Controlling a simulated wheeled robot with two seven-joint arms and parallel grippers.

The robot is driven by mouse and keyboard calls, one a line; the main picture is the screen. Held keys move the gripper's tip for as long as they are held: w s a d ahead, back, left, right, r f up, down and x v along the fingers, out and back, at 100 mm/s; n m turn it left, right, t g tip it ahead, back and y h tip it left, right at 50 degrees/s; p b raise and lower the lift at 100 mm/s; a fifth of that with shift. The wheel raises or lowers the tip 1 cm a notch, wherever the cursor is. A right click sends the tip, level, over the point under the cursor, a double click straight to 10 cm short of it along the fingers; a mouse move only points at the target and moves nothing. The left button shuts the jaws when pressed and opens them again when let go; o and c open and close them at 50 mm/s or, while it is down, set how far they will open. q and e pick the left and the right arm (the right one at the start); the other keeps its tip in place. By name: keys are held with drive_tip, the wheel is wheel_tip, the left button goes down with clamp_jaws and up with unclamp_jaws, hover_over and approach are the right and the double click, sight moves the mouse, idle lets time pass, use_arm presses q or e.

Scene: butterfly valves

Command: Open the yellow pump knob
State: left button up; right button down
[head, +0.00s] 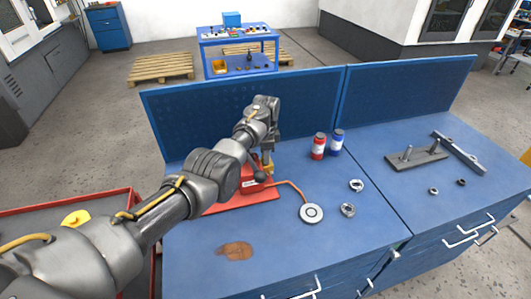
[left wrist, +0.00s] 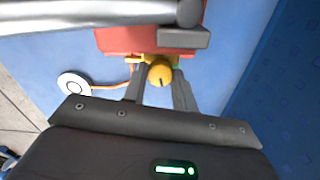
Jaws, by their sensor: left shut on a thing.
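The yellow pump knob (left wrist: 160,75) sits at the end of the red pump body (left wrist: 150,40) in the left wrist view. My left gripper (left wrist: 160,88) is shut on the knob, with one finger on each side of it. In the head view my left gripper (head: 267,158) reaches down to the knob beside the red pump on its red base plate (head: 232,203). My arm hides much of the pump there. My right gripper does not show in either view.
An orange hose runs from the pump to a round white disc (head: 311,213). A red can (head: 318,146) and a blue can (head: 336,142) stand to the right of my gripper. Metal rings (head: 348,210) lie on the blue bench, and a back panel (head: 240,105) rises behind.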

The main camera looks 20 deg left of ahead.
use_arm(q)
drive_tip(key=n+p, duration=0.1)
drive_tip(key=n, duration=0.2)
drive_tip(key=shift+n, duration=0.3)
drive_tip(key=n, duration=0.4)
drive_tip(key=shift+p, duration=0.3)
drive_tip(key=shift+n, duration=0.4)
drive_tip(key=o, duration=0.7)
